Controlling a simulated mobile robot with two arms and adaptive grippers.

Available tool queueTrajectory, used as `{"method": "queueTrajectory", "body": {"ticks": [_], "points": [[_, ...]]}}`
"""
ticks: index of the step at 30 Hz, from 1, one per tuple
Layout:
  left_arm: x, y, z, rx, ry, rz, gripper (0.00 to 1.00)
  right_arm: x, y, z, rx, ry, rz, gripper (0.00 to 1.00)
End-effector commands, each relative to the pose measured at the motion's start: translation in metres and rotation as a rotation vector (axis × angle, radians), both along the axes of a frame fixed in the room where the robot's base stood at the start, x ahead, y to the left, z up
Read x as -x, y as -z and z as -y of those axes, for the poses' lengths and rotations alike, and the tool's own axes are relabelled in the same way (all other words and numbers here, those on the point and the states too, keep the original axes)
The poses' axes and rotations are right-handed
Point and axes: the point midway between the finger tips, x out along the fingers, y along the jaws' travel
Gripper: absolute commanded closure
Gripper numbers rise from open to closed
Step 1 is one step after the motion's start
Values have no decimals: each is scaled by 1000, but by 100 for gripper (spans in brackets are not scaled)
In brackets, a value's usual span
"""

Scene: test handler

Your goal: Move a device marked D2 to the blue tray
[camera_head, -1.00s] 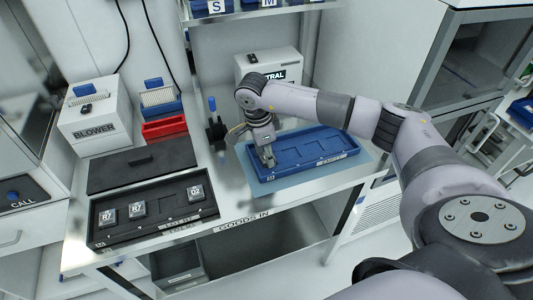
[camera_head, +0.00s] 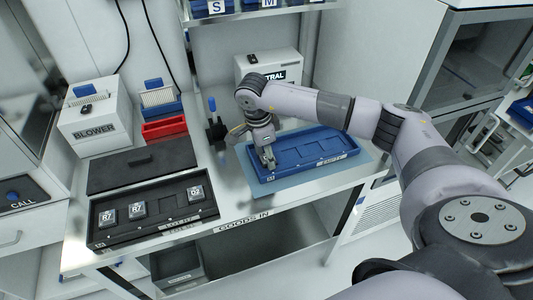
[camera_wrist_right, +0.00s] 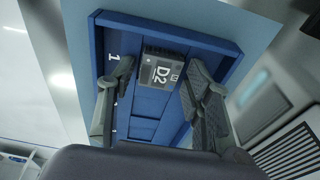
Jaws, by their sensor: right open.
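The blue tray (camera_head: 312,155) lies on a light blue mat on the bench. In the right wrist view, a small dark device marked D2 (camera_wrist_right: 162,78) sits in the end compartment of the blue tray (camera_wrist_right: 215,45), near the number 1. My right gripper (camera_head: 267,158) is over the left end of this tray. Its fingers are open on either side of the device, with visible gaps. In the head view the gripper hides that device. Another device marked D2 (camera_head: 196,193) sits in the black tray (camera_head: 165,211) at the left. My left gripper is not in view.
Two devices marked R7, one (camera_head: 108,216) left of the other (camera_head: 138,209), share the black tray. A dark lid-like plate (camera_head: 130,170) lies behind it. A blower box (camera_head: 95,118), a red bin (camera_head: 165,128) and a white box (camera_head: 268,66) stand at the back.

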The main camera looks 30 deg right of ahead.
Motion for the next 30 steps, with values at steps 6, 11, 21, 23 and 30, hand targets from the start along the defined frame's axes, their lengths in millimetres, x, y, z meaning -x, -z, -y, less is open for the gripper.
{"method": "queueTrajectory", "body": {"ticks": [6,11,21,23,30], "points": [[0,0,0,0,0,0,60,0,0,0,0,0,0,54],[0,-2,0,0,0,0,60,0,-4,0,0,0,0,54],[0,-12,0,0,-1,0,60,0,-20,0,0,0,-1,54],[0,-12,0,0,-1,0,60,0,-20,0,0,0,-1,54],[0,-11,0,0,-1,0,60,0,-20,0,0,0,0,49]]}}
